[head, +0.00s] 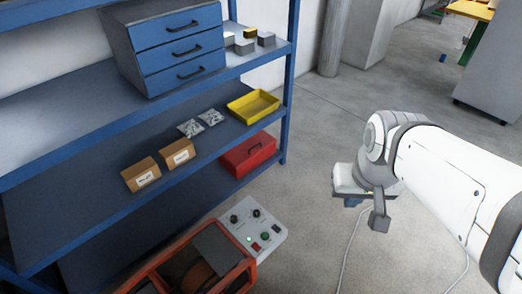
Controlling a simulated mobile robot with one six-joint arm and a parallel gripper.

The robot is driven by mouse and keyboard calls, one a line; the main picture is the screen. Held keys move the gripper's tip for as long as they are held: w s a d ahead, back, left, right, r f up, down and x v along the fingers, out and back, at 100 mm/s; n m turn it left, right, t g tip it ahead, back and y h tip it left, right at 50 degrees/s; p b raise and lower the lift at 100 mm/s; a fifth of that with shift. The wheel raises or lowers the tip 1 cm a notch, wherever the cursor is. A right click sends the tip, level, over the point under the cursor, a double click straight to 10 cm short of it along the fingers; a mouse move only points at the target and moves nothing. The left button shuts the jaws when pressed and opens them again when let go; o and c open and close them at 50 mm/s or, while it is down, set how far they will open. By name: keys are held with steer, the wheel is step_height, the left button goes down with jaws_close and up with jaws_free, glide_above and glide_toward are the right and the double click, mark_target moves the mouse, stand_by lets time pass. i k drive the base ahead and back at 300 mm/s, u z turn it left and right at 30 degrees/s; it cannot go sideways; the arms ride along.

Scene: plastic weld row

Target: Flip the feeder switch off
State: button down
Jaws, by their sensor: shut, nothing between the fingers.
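The feeder (190,268) is an orange-framed unit at the bottom of the head view, partly cut off by the lower edge. The switch's exact position is too small to tell. My gripper (380,218) is to the right of the panel, apart from it and over bare floor. It is shut and empty, pointing downward, and its fingers show only in part.
A blue shelf rack on the left holds a blue drawer unit (172,47), two cardboard boxes (141,175), clear bags (191,128), a yellow tray (262,112) and a red case (246,160). A pale cable (345,250) lies on the floor.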

mark_target(254, 245)
steer(key=z, duration=0.1)
steer(key=k, duration=0.5)
steer(key=u, duration=0.85)
steer(key=i, duration=0.1)
steer(key=z, duration=0.1)
